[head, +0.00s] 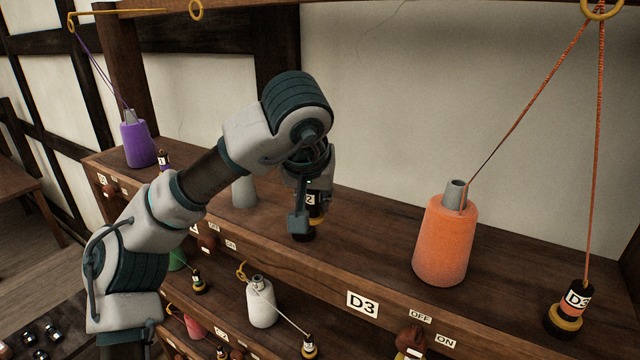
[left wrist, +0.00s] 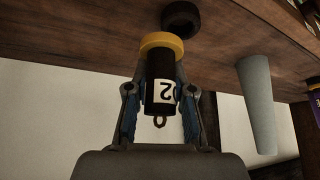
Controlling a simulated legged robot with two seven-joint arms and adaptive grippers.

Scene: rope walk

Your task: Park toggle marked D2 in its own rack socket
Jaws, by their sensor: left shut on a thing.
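The D2 toggle (head: 312,199) is a small black cylinder with a white label and a yellow collar. My left gripper (head: 300,222) is shut on it above the upper shelf. In the left wrist view the D2 toggle (left wrist: 159,88) sits between the fingers, its yellow collar toward the shelf and its small ring at the other end. A dark round rack socket (left wrist: 181,18) is on the shelf just beyond the collar, slightly to one side; the socket also shows under the gripper in the head view (head: 303,237). Collar and socket look apart. My right gripper is not in view.
A bare grey cone (head: 244,191) stands left of the gripper. An orange spool (head: 444,240) and the D3 toggle (head: 571,305), with its orange cord, stand to the right. A purple spool (head: 137,142) is at far left.

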